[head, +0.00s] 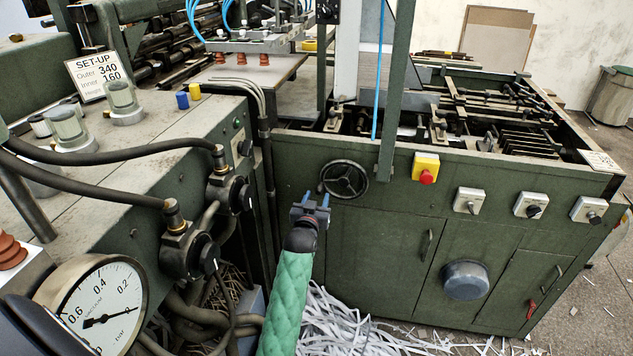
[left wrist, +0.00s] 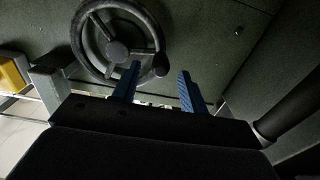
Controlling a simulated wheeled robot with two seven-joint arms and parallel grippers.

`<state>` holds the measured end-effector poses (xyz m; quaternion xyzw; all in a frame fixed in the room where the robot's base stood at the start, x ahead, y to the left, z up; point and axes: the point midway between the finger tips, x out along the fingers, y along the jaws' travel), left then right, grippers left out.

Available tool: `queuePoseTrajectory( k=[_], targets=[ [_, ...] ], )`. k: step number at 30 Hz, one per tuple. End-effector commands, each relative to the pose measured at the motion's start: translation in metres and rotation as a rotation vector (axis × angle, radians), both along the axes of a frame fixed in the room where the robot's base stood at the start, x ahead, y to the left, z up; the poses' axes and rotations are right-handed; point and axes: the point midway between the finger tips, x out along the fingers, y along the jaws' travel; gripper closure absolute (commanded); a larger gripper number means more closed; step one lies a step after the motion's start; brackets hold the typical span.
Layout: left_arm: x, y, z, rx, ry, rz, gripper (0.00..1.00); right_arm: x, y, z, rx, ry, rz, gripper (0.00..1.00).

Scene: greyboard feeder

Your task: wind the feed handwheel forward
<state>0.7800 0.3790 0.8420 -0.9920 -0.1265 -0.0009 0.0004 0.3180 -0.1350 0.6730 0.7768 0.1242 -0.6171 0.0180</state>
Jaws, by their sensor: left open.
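The feed handwheel (head: 344,181) is a dark three-spoked wheel on the green front panel. It also shows at the top of the left wrist view (left wrist: 117,51), with a dark round knob (left wrist: 160,65) on its rim. My left gripper (head: 316,200) is open, with two blue fingers, just below and left of the wheel in the head view. In the left wrist view the knob appears between the fingertips (left wrist: 159,68); I cannot tell how far in depth they are from it. My right gripper is not in view.
A yellow box with a red button (head: 426,168) is right of the wheel. A green post (head: 392,100) comes down close beside it. Hoses and the vacuum gauge (head: 97,308) are at left. Paper strips (head: 340,325) lie on the floor below.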

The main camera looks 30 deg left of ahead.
Motion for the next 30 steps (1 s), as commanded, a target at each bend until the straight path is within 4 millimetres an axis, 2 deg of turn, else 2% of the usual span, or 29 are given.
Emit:
queuePoseTrajectory(
  k=[6, 13, 18, 26, 30],
  targets=[
    [0.031, 0.008, 0.003, 0.000, -0.001, 0.000, 0.57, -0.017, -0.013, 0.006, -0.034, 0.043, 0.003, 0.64],
    [0.058, 0.015, 0.002, 0.001, 0.000, 0.000, 0.57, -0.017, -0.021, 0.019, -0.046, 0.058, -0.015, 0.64],
    [0.067, 0.018, 0.001, 0.000, 0.000, 0.000, 0.57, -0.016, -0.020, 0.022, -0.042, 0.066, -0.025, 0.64],
    [0.068, 0.018, 0.001, 0.000, 0.001, 0.000, 0.57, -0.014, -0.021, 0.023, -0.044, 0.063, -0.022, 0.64],
    [0.068, 0.018, 0.001, 0.000, 0.001, 0.000, 0.80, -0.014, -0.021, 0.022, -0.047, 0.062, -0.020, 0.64]
  ],
)
